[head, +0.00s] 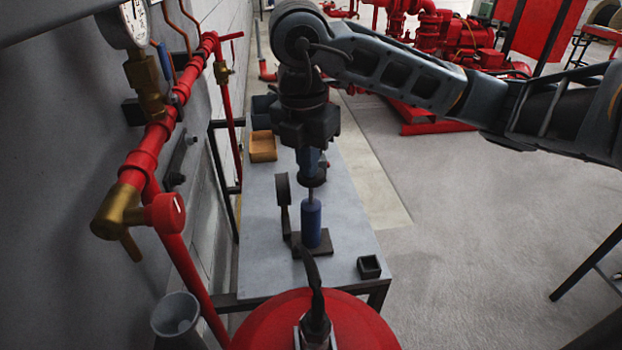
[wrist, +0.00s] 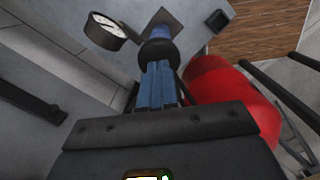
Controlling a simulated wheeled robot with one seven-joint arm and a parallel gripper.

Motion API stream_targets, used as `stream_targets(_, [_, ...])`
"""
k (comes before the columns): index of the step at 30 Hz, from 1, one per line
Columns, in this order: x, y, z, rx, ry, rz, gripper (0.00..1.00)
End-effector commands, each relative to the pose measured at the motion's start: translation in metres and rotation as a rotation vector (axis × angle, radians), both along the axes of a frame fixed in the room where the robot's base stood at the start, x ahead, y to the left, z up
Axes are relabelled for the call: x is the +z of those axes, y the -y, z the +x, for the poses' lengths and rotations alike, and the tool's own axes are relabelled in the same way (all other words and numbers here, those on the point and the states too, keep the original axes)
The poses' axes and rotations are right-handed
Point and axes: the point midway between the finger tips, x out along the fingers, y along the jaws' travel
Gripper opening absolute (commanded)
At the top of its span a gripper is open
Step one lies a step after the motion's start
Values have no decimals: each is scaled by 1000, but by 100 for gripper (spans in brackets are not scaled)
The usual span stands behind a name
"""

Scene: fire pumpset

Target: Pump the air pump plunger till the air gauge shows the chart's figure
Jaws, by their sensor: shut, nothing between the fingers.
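The air pump is a blue upright cylinder (head: 311,224) on a dark base plate (head: 324,246) on the bench. Its thin rod (head: 311,194) shows above the body, with a dark round handle (head: 313,179) on top. My gripper (head: 309,172) points straight down above the handle, fingers shut and empty, tips at or very near the handle top; exact contact is unclear. In the wrist view the blue fingers (wrist: 158,88) meet the black handle (wrist: 157,52). The air gauge (head: 283,189) is edge-on in the head view; its white dial (wrist: 106,27) is too small to read. The chart is not identifiable.
A grey bench (head: 262,200) carries an orange tray (head: 262,146) and a small black box (head: 369,267). A red tank (head: 310,325) stands in front. Red piping (head: 150,150) with another gauge (head: 126,25) lines the left wall. The floor at right is open.

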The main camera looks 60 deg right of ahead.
Motion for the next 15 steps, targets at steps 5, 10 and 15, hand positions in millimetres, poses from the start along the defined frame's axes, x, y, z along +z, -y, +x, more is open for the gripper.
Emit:
stream_targets(5, [0,1,0,-1,0,-1,0])
stream_targets(10, [-2,0,0,-1,0,0,0])
stream_targets(15, [-15,0,0,-1,-1,0,0])
